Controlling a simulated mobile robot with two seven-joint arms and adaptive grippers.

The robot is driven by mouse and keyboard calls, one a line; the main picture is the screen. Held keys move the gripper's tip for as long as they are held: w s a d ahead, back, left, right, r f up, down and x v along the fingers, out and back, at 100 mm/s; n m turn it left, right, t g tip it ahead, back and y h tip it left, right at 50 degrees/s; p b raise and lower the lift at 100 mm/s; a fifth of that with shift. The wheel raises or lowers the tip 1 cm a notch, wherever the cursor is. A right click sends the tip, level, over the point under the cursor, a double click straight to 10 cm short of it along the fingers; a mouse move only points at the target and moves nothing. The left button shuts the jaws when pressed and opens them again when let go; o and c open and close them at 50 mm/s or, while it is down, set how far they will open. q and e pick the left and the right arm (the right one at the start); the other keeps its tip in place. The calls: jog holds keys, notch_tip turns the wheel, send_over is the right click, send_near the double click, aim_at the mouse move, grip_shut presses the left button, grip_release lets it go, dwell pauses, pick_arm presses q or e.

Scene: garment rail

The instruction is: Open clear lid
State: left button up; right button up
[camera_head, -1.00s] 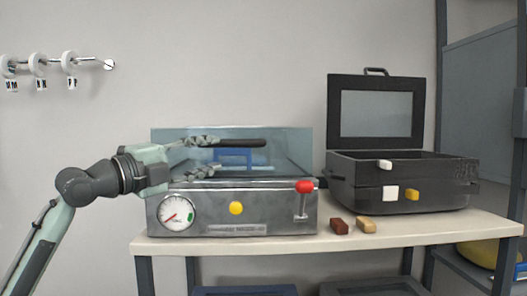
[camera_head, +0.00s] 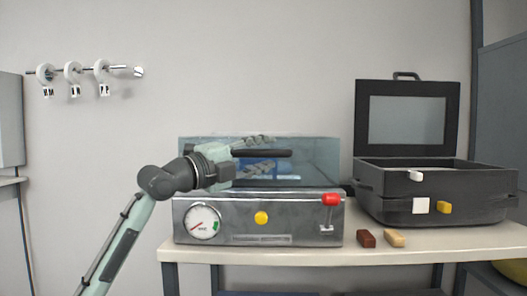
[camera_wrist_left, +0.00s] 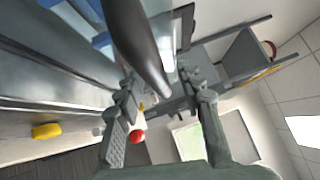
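The clear lid (camera_head: 320,150) is a see-through bluish panel above a grey metal box (camera_head: 290,215). I cannot tell how far it is tilted. A black bar handle (camera_head: 278,153) crosses its front. My left gripper (camera_head: 265,152) is open, one finger above the handle and one below it in the head view. In the left wrist view, the dark handle (camera_wrist_left: 138,42) runs between the spread fingers of the left gripper (camera_wrist_left: 162,90). I cannot tell whether either finger touches it. A blue thing (camera_head: 285,178) shows through the lid. My right gripper is out of view.
The box front has a gauge (camera_head: 204,223), a yellow button (camera_head: 261,218) and a red-knobbed lever (camera_head: 331,200). An open black case (camera_head: 435,205) stands at right on the table (camera_head: 300,253). Red-brown (camera_head: 366,238) and tan (camera_head: 394,238) blocks lie between. Rings hang on a wall rail (camera_head: 120,68).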

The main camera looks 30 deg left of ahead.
pick_arm(q)
jog(key=shift+w, duration=0.15)
grip_shut()
dwell(0.4)
